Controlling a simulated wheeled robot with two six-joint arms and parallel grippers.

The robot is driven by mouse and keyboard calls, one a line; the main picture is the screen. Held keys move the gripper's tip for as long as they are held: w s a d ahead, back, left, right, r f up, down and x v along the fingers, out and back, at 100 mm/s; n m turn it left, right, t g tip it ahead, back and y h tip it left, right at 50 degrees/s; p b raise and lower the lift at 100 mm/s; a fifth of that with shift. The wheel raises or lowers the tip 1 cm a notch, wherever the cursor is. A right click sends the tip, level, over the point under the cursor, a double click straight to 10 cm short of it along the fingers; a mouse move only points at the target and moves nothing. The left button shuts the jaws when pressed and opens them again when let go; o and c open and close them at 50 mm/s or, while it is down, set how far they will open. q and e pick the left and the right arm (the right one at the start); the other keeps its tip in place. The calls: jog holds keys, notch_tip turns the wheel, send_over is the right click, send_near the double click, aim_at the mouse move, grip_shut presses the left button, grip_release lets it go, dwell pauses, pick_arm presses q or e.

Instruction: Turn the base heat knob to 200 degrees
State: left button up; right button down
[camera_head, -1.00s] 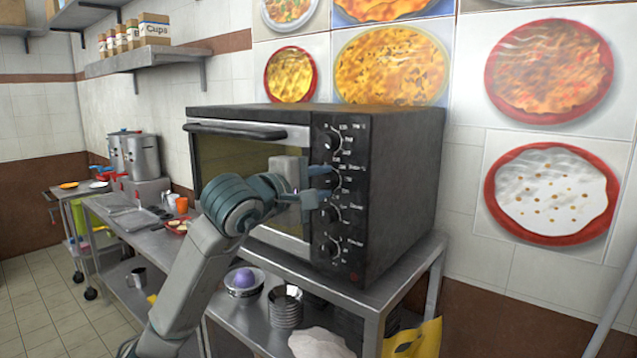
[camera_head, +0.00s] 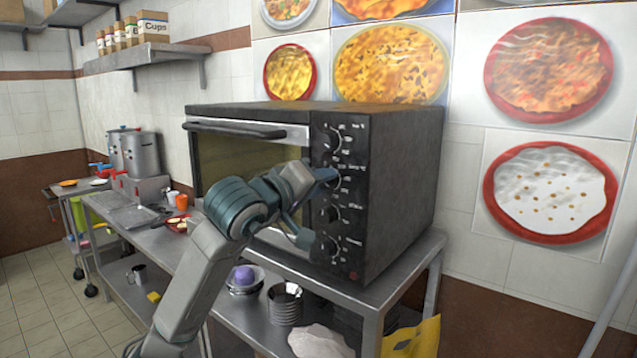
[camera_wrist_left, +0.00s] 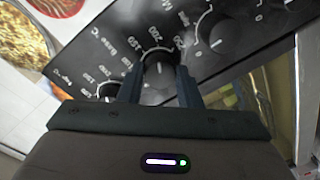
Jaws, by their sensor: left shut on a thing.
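The black oven control panel (camera_head: 333,262) carries a column of round knobs with white print. The base heat knob (camera_wrist_left: 158,69), beside print that looks like "Base °C", sits between the two fingers of my left gripper (camera_wrist_left: 158,86) in the left wrist view. The fingers are shut on it. Its white mark points up in that view, roughly toward the 200 print. In the head view my left gripper (camera_head: 328,177) is at the second knob from the top and hides most of it. My right gripper is not in view.
The oven (camera_head: 405,185) stands on a steel table (camera_head: 345,300). The top knob (camera_head: 333,138) and lower knobs (camera_head: 331,247) are close to my gripper. Bowls (camera_head: 285,303) are on the shelf below. Stockpots (camera_head: 140,152) stand far left.

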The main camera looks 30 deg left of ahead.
pick_arm(q)
jog(key=shift+f, duration=0.1)
dwell(0.3)
jog(key=o, duration=1)
jog(key=shift+s+a+r+b, duration=0.1)
jog(key=shift+s+b, duration=0.85)
jog(key=shift+s, duration=0.85)
jog(key=shift+s+a+r+b, duration=0.1)
jog(key=shift+s+b, duration=0.9)
jog(key=shift+s, duration=0.8)
jog(key=shift+s+a+r+b, duration=0.1)
jog(key=shift+s+b, duration=0.85)
jog(key=shift+s, duration=0.85)
